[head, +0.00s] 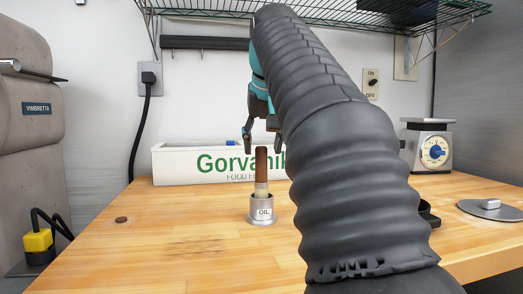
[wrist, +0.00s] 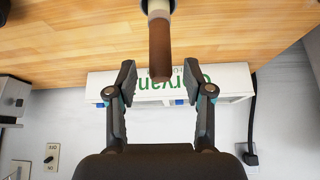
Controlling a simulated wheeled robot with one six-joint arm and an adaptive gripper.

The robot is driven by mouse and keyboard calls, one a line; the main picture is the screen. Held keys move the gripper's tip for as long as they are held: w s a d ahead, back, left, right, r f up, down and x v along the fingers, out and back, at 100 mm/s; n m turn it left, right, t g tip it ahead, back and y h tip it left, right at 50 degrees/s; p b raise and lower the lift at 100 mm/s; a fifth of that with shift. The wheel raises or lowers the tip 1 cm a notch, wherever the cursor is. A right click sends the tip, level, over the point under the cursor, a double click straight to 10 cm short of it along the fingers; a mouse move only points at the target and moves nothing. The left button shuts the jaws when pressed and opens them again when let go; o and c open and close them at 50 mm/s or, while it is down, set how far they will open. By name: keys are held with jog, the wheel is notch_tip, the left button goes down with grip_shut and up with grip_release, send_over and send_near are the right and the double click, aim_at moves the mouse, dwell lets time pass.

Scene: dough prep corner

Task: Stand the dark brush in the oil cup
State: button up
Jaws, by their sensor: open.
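The dark brush (head: 261,165) has a brown handle and stands upright, handle up, with its pale lower end in the oil cup (head: 262,213). The cup is a small metal cup labelled OIL on the wooden counter. My gripper (head: 263,142) is open just above the handle's top, fingers pointing down, partly hidden by my arm. In the wrist view my gripper (wrist: 159,75) has its fingers spread and holds nothing. The brush (wrist: 160,48) shows there with its handle end near the gap between the fingertips, apart from both. The cup (wrist: 158,6) is cut off at the top edge.
A white box with green lettering (head: 180,165) stands behind the cup against the wall. A beige machine (head: 30,120) is at the left.

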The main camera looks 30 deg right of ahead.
jog(key=p+v, duration=0.1)
jog(key=v, duration=0.7)
jog(key=shift+r, duration=0.2)
jog(key=shift+s+d, duration=0.1)
jog(key=shift+d, duration=0.05)
